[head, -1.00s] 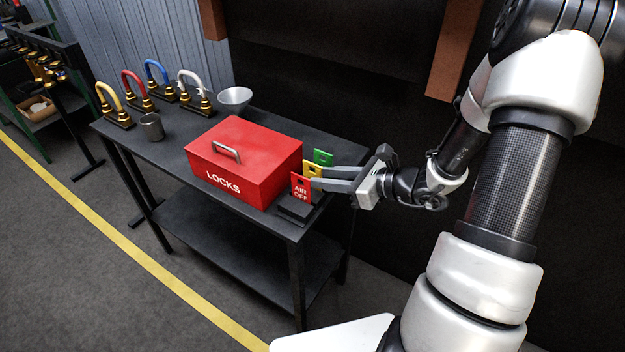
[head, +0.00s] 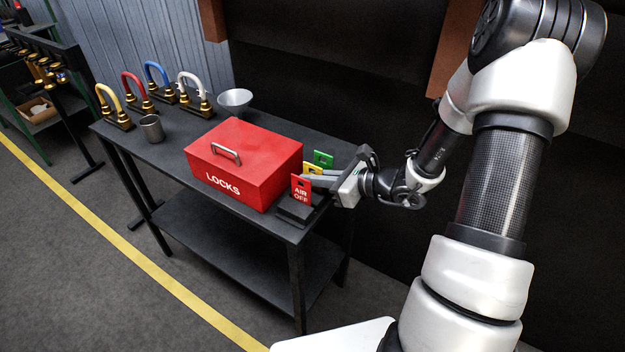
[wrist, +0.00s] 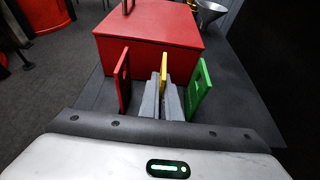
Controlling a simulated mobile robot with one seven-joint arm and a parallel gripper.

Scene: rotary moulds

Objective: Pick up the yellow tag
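The yellow tag (head: 313,169) stands in the dark rack at the right end of the bench, between the red tag (head: 301,189) and the green tag (head: 323,158). In the wrist view the yellow tag (wrist: 164,61) is seen nearly edge-on, its lower part hidden by my fingers. My gripper (wrist: 162,85) has its two grey fingers close together, one on each side of the tag, and looks shut on it. In the head view my gripper (head: 318,178) reaches in from the right, partly hiding the yellow tag.
The red LOCKS box (head: 245,165) stands right behind the tags. The red "AIR OFF" tag and the green tag (wrist: 199,90) flank my fingers closely. A metal cup (head: 152,128), a bowl (head: 235,99) and several padlocks stand farther left on the bench (head: 180,150).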

